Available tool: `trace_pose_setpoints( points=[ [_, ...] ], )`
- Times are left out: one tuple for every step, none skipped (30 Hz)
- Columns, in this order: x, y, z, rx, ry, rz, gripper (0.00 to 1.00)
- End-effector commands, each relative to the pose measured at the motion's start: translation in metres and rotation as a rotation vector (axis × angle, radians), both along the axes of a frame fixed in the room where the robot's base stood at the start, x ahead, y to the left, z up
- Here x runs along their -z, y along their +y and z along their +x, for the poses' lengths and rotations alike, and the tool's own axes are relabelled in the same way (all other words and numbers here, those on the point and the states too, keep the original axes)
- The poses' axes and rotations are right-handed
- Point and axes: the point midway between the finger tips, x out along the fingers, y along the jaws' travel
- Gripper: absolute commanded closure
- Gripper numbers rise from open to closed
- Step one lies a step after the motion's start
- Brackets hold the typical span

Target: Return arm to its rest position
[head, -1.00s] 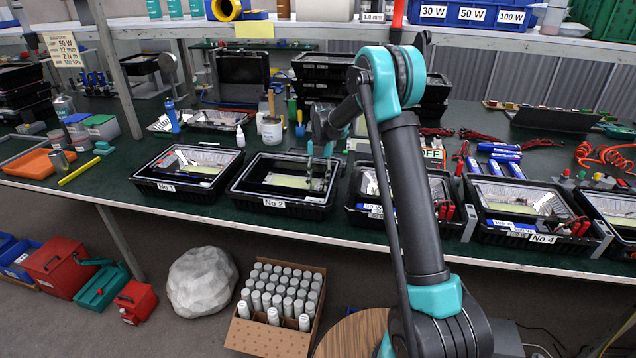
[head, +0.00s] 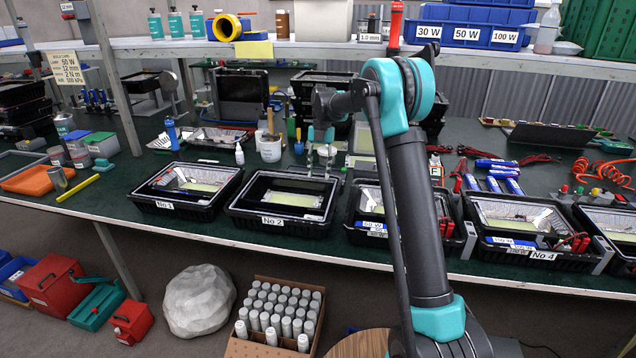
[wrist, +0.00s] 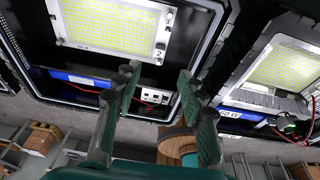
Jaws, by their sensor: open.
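My gripper (head: 320,160) hangs above the far right part of the floodlight housing labelled No 2 (head: 238,212) in the head view. In the wrist view my gripper (wrist: 160,95) has its two green-padded fingers apart with nothing between them. Below the fingers in that view is a housing with an LED panel (wrist: 108,22), a blue driver (wrist: 72,77) and a small white terminal block (wrist: 152,96). My arm rises from the lower right, bends at a teal elbow, and reaches left. It hides part of the housing to the right of No 2.
Housing No 1 (head: 150,203) is at left, and No 4 (head: 480,240) is at right. A white pot (head: 270,150) and a white bottle (head: 239,155) stand behind No 2. A shelf (head: 330,52) runs across the back. A box of white cans (head: 232,348) is on the floor.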

Motion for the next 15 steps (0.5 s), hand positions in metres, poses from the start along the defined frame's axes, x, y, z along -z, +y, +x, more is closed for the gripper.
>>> trace_pose_setpoints(
  points=[
    [-0.0037,-0.0004,0.0008,0.000,0.000,0.000,0.59],
    [-0.0050,-0.0005,0.0010,0.000,0.000,0.000,0.59],
    [-0.0063,-0.0007,0.0013,0.000,0.000,0.000,0.59],
    [-0.0068,-0.0007,0.0014,0.000,0.000,0.000,0.59],
    [-0.0073,-0.0007,0.0015,0.000,0.000,0.000,0.59],
    [-0.0075,-0.0007,0.0016,0.000,0.000,0.000,0.59],
    [-0.0076,-0.0007,0.0016,0.000,0.000,0.000,0.59],
    [-0.0075,-0.0007,0.0016,0.000,0.000,0.000,0.59],
    [-0.0074,-0.0006,0.0015,0.000,0.000,0.000,0.59],
    [-0.0074,-0.0006,0.0015,0.000,0.000,0.000,0.59],
    [-0.0074,-0.0006,0.0016,0.000,0.000,0.000,0.59],
    [-0.0073,-0.0006,0.0014,0.000,0.000,0.000,0.59],
    [-0.0073,-0.0007,0.0014,0.001,0.000,0.000,0.59],
    [-0.0076,-0.0012,0.0011,0.006,-0.001,-0.001,0.59],
    [-0.0080,-0.0026,0.0002,0.021,-0.004,-0.004,0.59]
  ],
)
